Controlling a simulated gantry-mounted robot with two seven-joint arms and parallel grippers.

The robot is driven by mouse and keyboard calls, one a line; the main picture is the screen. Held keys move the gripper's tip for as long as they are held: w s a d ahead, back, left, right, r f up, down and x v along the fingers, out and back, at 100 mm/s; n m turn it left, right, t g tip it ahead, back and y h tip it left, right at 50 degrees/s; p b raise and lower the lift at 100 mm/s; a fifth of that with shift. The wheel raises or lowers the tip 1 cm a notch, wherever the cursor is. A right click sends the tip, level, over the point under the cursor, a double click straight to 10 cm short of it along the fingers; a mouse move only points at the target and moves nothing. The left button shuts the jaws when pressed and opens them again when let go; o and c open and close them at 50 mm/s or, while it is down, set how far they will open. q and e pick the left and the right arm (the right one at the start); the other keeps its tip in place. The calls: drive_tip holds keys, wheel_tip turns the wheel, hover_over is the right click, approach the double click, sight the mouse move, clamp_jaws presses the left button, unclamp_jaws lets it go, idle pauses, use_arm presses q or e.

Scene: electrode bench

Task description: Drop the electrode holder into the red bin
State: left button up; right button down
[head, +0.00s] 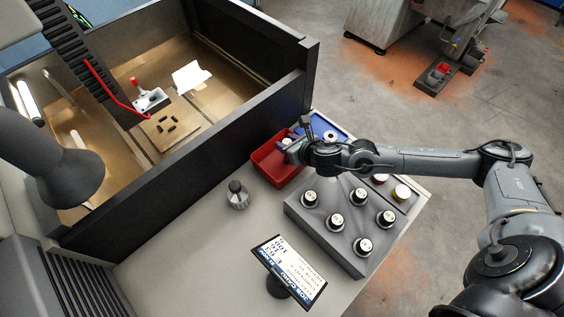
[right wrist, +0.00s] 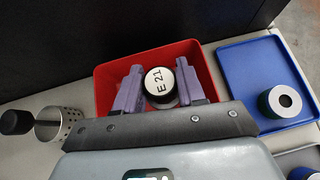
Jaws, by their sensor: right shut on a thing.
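The electrode holder (right wrist: 160,82) shows in the right wrist view as a round white top marked "E 21" with a dark rim. It sits between the purple fingers of my right gripper (right wrist: 160,92), which is shut on it. In that view both are over the red bin (right wrist: 205,65); the holder's lower part is hidden. In the head view the red bin (head: 264,170) stands on the bench beside the dark tank wall, with my right gripper (head: 290,147) over its right side. My left gripper is not in view.
A blue tray (right wrist: 245,55) with a ringed cylinder (right wrist: 284,99) adjoins the bin. A grey rack (head: 325,245) holds several similar holders. A perforated cup (head: 237,200), a tilted screen (head: 289,272) and the high dark tank wall (head: 190,170) stand nearby. Bench left of the screen is clear.

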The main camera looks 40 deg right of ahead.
drive_tip(key=c, duration=0.6)
unclamp_jaws()
drive_tip(key=v, duration=1)
drive_tip(key=shift+s+r, duration=0.3)
